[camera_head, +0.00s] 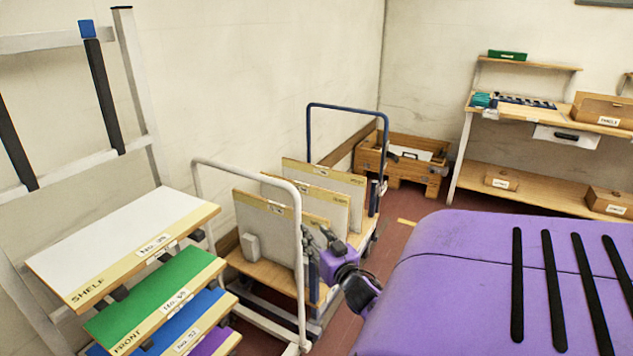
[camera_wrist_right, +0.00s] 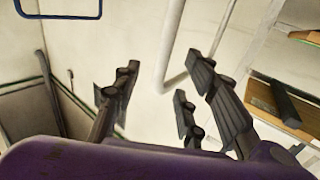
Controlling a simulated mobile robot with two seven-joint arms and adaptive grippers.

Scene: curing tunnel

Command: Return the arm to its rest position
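My right gripper (camera_head: 322,250) shows in the middle of the head view, dark fingers on a purple wrist. It appears in front of the trolley with upright boards, close to the white rail; I cannot tell the exact gap. In the right wrist view the gripper (camera_wrist_right: 165,95) has its dark fingers spread apart with nothing between them. A pale wall and a white rail (camera_wrist_right: 172,45) show beyond the fingers. My left gripper is not in either view.
The trolley (camera_head: 262,272) has a white rail (camera_head: 300,210), a blue rail (camera_head: 310,130) and several upright boards (camera_head: 262,225). A rack of coloured shelves (camera_head: 150,290) stands at left. A wooden crate (camera_head: 425,170) and a workbench (camera_head: 515,110) stand at the back.

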